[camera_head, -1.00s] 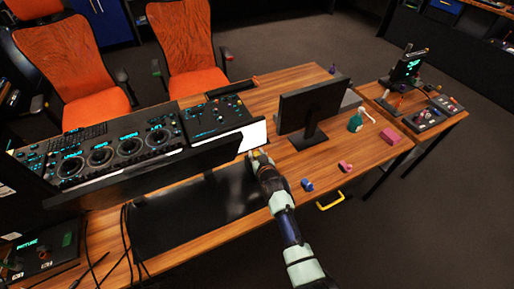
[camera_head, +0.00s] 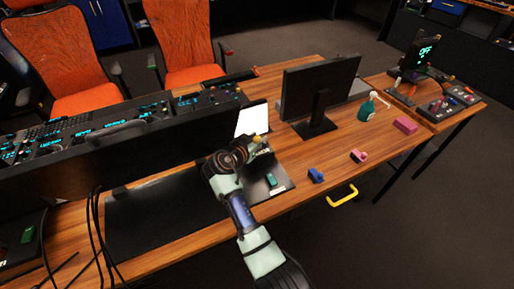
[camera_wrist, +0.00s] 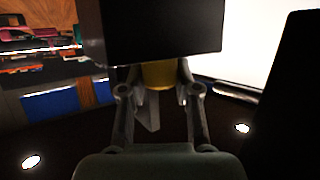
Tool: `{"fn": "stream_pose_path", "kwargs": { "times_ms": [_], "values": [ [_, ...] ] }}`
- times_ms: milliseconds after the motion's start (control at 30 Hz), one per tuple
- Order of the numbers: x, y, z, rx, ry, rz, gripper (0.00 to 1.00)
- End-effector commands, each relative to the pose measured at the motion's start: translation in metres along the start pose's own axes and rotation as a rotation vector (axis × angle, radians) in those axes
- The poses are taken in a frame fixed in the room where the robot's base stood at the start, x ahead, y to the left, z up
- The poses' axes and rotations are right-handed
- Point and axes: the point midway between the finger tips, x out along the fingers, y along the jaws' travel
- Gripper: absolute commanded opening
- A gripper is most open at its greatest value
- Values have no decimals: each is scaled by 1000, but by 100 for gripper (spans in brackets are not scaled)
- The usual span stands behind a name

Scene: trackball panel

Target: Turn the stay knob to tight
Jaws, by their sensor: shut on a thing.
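A yellow rounded part (camera_wrist: 158,75), which looks like the stay knob, sits between my gripper's fingers in the wrist view, just under a large dark block (camera_wrist: 160,30). My gripper (camera_wrist: 160,92) is shut on it, with a finger on each side. In the head view my gripper (camera_head: 252,146) is at the right end of the long dark screen, in front of a bright white panel (camera_head: 252,119). A small yellow spot (camera_head: 257,139) shows at its tip. The knob's marking and how far it is turned cannot be seen.
A long dark screen (camera_head: 150,150) stands left of my gripper, with cables below it. A monitor (camera_head: 318,90) stands to the right.

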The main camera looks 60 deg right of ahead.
Motion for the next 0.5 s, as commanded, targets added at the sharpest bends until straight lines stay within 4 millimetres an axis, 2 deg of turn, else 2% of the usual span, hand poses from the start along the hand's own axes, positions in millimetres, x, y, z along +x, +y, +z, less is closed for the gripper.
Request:
{"fn": "stream_pose_path", "kwargs": {
  "times_ms": [33,500],
  "values": [
    [2,-1,7,2,-6,12,0],
    [1,0,5,19,-10,60,0]
  ]
}}
